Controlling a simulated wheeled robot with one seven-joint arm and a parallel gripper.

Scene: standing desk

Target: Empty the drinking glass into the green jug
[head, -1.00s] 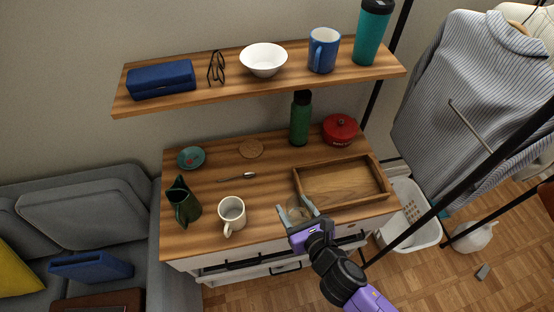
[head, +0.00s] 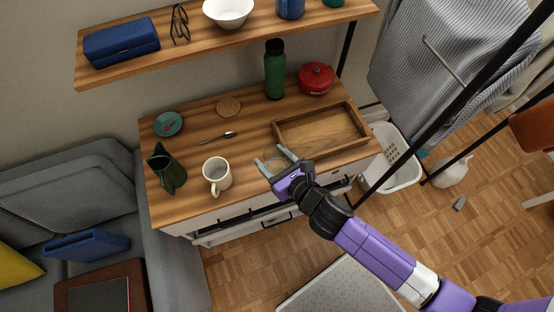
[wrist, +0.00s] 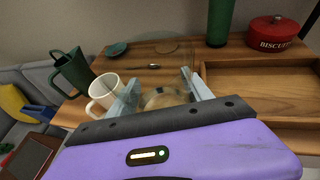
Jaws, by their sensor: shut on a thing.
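The drinking glass (wrist: 163,97) is clear and hard to make out, with something brownish showing in its lower part. It stands between the fingers of my gripper (wrist: 160,80), which is shut on it. In the head view my gripper (head: 271,157) is at the front of the desk, right of the mug and just in front of the tray. I cannot tell whether the glass touches the desk. The dark green jug (head: 167,172) stands upright at the desk's left end, apart from the glass; it also shows at the left in the wrist view (wrist: 73,72).
A white mug (head: 217,176) stands between jug and glass. Behind are a spoon (head: 218,138), a teal saucer (head: 168,123), a coaster (head: 229,107), a green bottle (head: 275,70) and a red biscuit tin (head: 316,78). A wooden tray (head: 322,128) is right. A shelf (head: 200,47) overhangs the back.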

